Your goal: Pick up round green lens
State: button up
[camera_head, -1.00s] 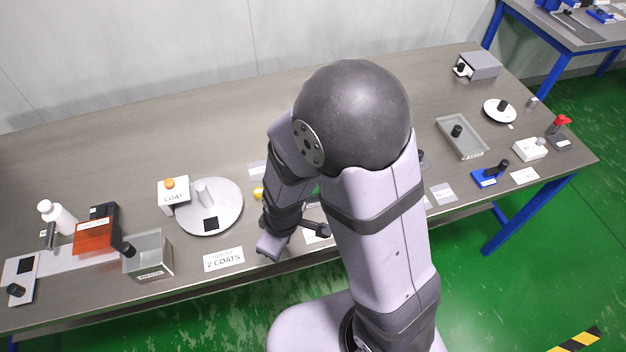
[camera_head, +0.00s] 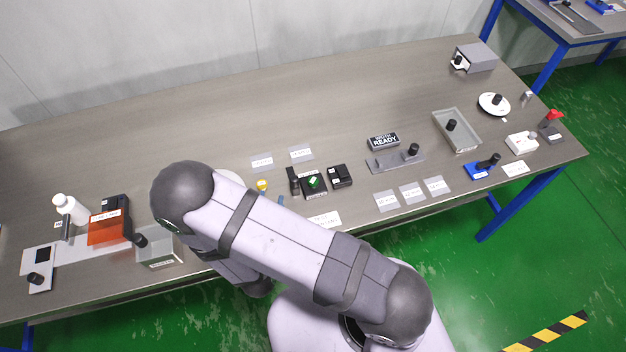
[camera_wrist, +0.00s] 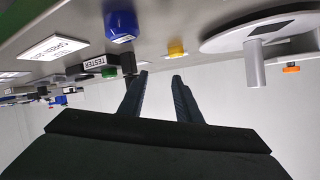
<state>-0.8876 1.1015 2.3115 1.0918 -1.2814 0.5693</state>
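The round green lens (camera_head: 314,182) sits on a black tester block (camera_head: 312,190) near the middle of the table's front half. In the wrist view the green lens (camera_wrist: 109,72) is small, beside the block's TESTER label (camera_wrist: 95,63), left of my fingers. My gripper (camera_wrist: 160,77) is open with nothing between its two dark fingers, and it is apart from the lens. In the head view my gripper is hidden behind my arm.
A yellow piece (camera_head: 262,185) and a blue piece (camera_head: 281,201) lie left of the tester. A black box (camera_head: 340,176) stands close on its right. A large round plate (camera_wrist: 250,35) with a post shows at right in the wrist view. The table behind is clear.

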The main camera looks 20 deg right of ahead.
aim_at(313, 182)
jog(key=s+d, duration=0.1)
jog(key=d, duration=0.2)
jog(key=s+d+f+n+t+h+b, duration=0.1)
jog(key=d, duration=0.2)
jog(key=s+d+f+n+t+h, duration=0.1)
jog(key=d, duration=0.2)
jog(key=shift+s+d+f, duration=0.15)
jog(key=shift+s+d, duration=0.1)
jog(key=shift+s, duration=0.15)
jog(key=shift+x, duration=1.1)
jog(key=shift+b, duration=0.3)
jog(key=shift+b+x, duration=0.3)
jog(key=shift+x, duration=2.25)
jog(key=shift+d, duration=0.1)
jog(key=c, duration=0.8)
jog(key=shift+r, duration=0.35)
